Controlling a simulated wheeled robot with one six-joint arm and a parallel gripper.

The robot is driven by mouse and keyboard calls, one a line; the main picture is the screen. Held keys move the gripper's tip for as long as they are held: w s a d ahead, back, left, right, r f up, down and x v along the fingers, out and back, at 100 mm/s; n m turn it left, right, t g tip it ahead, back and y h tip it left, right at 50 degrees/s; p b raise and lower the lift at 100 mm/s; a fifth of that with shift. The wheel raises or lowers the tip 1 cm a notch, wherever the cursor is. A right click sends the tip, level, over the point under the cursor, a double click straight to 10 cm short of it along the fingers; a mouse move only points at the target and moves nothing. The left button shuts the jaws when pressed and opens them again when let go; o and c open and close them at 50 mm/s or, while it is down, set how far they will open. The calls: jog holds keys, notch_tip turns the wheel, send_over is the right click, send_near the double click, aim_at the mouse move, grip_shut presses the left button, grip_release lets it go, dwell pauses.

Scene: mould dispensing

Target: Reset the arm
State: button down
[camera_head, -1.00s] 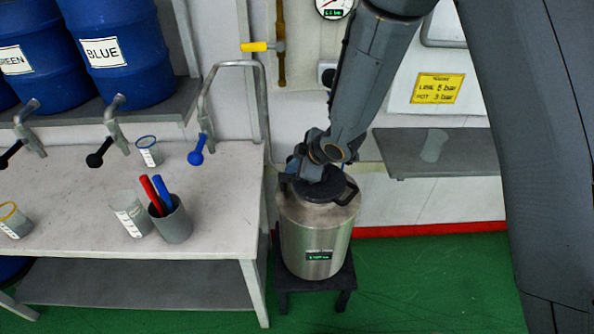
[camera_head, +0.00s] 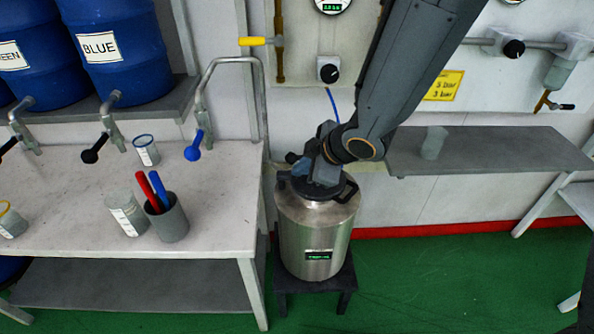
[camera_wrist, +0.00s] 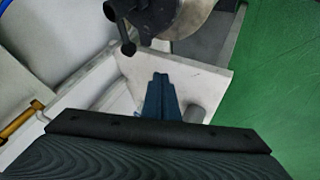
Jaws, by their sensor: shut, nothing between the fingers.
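My gripper (camera_head: 300,168) is at the lid of the steel pressure pot (camera_head: 312,235) in the head view. Its fingers look close to the lid, but I cannot tell whether they touch it. In the wrist view my gripper's fingertips (camera_wrist: 160,77) are together with nothing between them. The pot (camera_wrist: 188,18) shows there at the top edge, with a black handle (camera_wrist: 128,46). The pot stands upright on a small dark stool (camera_head: 345,284). My forearm reaches down from the top of the head view.
The white worktable (camera_head: 70,200) left of the pot carries cups and a holder (camera_head: 168,222) with red and blue pens. Blue drums (camera_head: 115,50) with taps stand behind. A grey wall shelf (camera_head: 490,152) with a cup is at right. Green floor in front is clear.

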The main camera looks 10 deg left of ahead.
jog(key=shift+s+d+r, duration=0.1)
jog(key=shift+d+r, duration=0.05)
jog(key=shift+r, duration=0.05)
jog(key=w+d+r+m+h, duration=0.2)
jog(key=d+m+h, duration=0.45)
jog(key=d, duration=1.05)
jog(key=s+d+r+m+g, duration=0.1)
jog(key=s+d+m+g, duration=0.2)
jog(key=s+d+m, duration=0.9)
jog(key=shift+m, duration=0.35)
